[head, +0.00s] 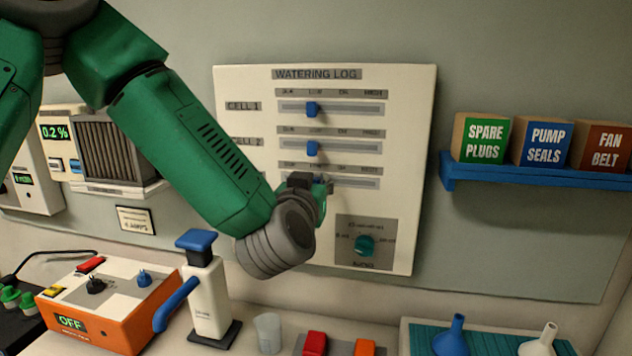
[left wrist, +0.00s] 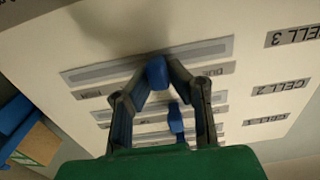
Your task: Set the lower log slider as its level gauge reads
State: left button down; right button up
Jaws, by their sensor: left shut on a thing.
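The white watering log board (head: 400,215) hangs on the wall with three horizontal sliders. The cell 1 knob (head: 312,109) and cell 2 knob (head: 313,148) are blue and sit near the second label. My left gripper (head: 322,187) is at the lower slider (head: 362,184) and hides its knob in the head view. In the left wrist view, which is upside down, my left gripper (left wrist: 153,75) is shut on the lower blue knob (left wrist: 157,72), near mid-track. Another blue knob (left wrist: 176,117) shows beyond. My right gripper is out of view.
A green rotary knob (head: 365,245) is on the board below the sliders. A blue shelf (head: 540,177) with boxes is at right. A white bottle with a blue top (head: 205,295), an orange device (head: 100,320) and funnels (head: 452,338) stand below.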

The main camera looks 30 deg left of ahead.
pick_arm(q)
jog(key=shift+w+d+f, duration=0.1)
jog(key=shift+w+d, duration=0.1)
jog(key=shift+d, duration=0.65)
jog(key=shift+w+d+r, duration=0.1)
jog(key=shift+w+d, duration=0.15)
jog(key=shift+d, duration=0.55)
jog(key=shift+w+d+f, duration=0.1)
jog(key=shift+w+d, duration=0.1)
jog(key=shift+d, duration=0.65)
jog(key=c, duration=1.5)
grip_release()
jog(key=shift+a, duration=0.2)
jog(key=shift+w+a+f, duration=0.15)
jog(key=shift+w+a, duration=0.05)
jog(key=shift+a, duration=0.15)
jog(key=shift+s+a, duration=0.1)
jog(key=shift+s, duration=0.05)
send_near(339, 179)
jog(key=shift+v, duration=2.1)
jog(key=shift+f, duration=0.15)
